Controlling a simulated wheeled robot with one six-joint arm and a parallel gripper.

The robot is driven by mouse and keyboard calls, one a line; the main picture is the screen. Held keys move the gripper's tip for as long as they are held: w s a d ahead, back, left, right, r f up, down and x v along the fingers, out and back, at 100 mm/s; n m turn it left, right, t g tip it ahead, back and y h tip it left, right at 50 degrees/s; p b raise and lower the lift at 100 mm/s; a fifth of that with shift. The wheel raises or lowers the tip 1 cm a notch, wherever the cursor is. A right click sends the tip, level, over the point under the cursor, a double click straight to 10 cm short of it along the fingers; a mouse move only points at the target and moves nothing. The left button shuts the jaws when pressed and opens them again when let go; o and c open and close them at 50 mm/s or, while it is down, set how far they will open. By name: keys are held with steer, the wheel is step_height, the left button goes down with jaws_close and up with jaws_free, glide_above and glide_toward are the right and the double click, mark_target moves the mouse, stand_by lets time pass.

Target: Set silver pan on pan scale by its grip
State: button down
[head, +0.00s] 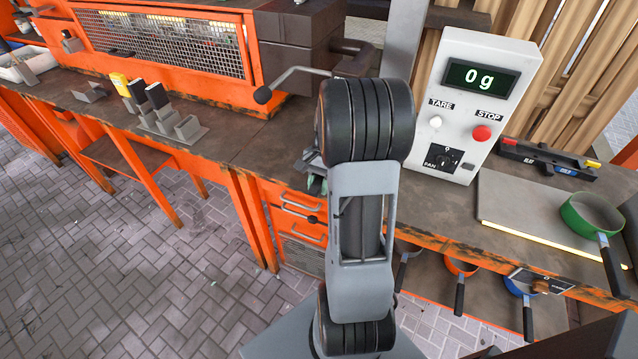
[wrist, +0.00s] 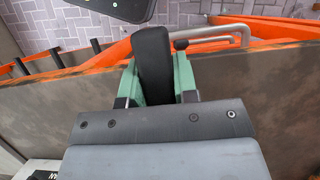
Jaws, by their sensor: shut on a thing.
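My gripper (head: 316,182) is mostly hidden behind my arm in the head view. In the wrist view its green fingers (wrist: 154,82) are shut on a black grip (wrist: 153,55); no pan body shows there, so I cannot tell which pan it belongs to. The scale's white console (head: 478,105) reads 0 g. A flat grey plate (head: 520,213) with a lit yellow front edge lies to its right. A grey pan (head: 406,248), partly behind my arm, is on the lower shelf, its dark handle pointing forward.
A green pan (head: 592,214) sits at the plate's right end, its handle over the bench edge. An orange pan (head: 461,265) and blue pan (head: 519,286) are on the lower shelf. An orange mesh-fronted machine (head: 160,40) and small blocks (head: 165,120) are left.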

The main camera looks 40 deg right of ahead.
steer(key=c, duration=0.8)
jaws_free()
